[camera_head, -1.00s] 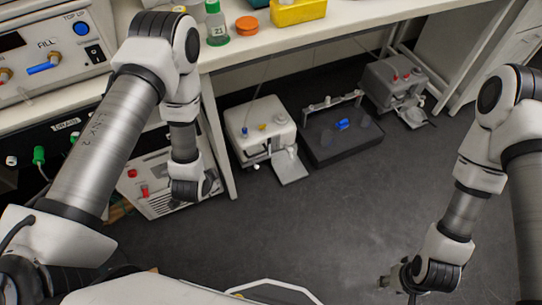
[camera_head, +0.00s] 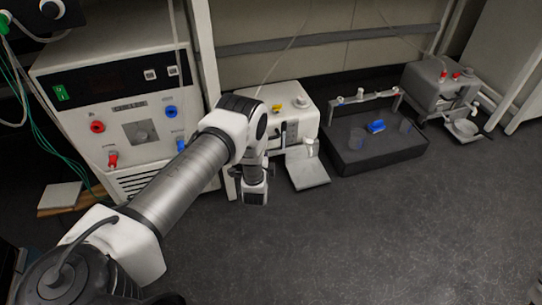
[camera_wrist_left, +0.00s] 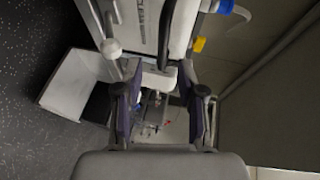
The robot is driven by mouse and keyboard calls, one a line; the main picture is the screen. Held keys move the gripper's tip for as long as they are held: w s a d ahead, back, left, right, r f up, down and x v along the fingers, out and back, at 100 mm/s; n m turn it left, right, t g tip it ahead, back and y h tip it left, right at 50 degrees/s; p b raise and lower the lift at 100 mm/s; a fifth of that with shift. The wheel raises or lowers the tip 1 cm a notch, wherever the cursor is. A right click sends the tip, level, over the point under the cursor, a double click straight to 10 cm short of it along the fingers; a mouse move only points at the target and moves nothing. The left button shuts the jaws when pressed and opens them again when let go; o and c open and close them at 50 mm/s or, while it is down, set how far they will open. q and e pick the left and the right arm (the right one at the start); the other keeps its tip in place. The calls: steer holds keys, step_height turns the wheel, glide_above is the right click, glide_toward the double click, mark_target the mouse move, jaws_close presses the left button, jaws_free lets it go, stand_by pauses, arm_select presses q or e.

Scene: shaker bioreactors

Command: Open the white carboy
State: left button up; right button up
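The white carboy (camera_head: 297,119) stands on the floor in the head view. My right gripper is out of view.
A white plate (camera_head: 308,173) lies before the carboy. A black tray (camera_head: 372,158) with a blue piece (camera_head: 376,126) stands to its right, then a grey container (camera_head: 432,87). A power-supply-like box (camera_head: 125,126) and a table leg (camera_head: 207,60) stand left. The front floor is clear.

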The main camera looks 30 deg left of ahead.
arm_select(q)
steer(key=b+x, duration=0.6)
steer(key=x, duration=0.1)
steer(key=shift+w, duration=0.2)
steer(key=shift+a+r, duration=0.15)
steer(key=shift+r, duration=0.05)
jaws_close()
